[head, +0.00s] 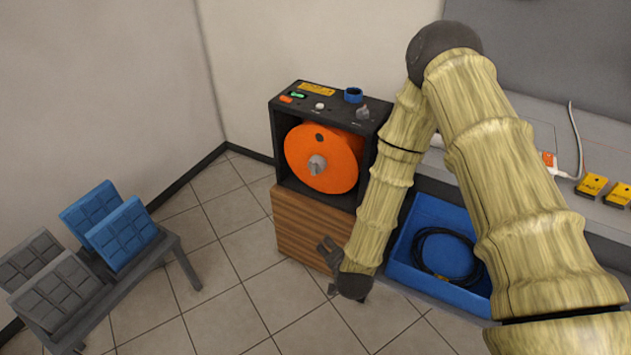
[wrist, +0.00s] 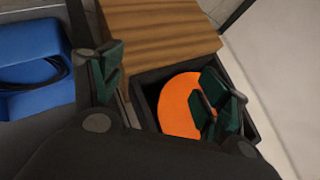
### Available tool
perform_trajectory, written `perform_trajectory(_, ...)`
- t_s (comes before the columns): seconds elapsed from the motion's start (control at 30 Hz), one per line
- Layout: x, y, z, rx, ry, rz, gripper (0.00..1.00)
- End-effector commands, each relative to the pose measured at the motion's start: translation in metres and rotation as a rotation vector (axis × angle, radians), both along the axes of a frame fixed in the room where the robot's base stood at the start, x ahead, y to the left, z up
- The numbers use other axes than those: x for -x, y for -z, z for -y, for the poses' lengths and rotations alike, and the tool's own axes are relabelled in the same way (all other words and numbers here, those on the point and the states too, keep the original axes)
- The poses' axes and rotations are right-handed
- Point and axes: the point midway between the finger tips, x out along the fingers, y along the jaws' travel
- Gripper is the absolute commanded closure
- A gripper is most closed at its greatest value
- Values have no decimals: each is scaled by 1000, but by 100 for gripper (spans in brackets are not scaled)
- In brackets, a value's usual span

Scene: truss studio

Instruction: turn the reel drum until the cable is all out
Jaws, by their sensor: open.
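The orange reel drum (head: 324,158) sits inside a black housing (head: 330,105) on top of a wooden cabinet. A grey knob (head: 317,165) is at the drum's centre, and a dark round spot shows near its top edge. I see no cable on the drum's face. My gripper (head: 331,262) is open and empty, low in front of the wooden cabinet and below the drum. In the wrist view my open gripper (wrist: 165,95) shows its dark green fingers spread, with the orange drum (wrist: 180,104) behind, partly hidden by the right finger.
The wooden cabinet (head: 305,228) carries the housing. A blue tray (head: 408,255) with a coiled black cable (head: 440,232) is to the right. A low grey bench (head: 165,242) with blue and grey panels stands left. Tiled floor between is clear.

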Motion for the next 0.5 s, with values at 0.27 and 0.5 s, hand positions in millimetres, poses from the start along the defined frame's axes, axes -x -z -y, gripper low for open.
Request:
perform_trajectory(0.27, -79, 2, -24, -176, 173, 232, 25)
perform_trajectory(0.5, -135, -15, -39, -349, 309, 426, 25)
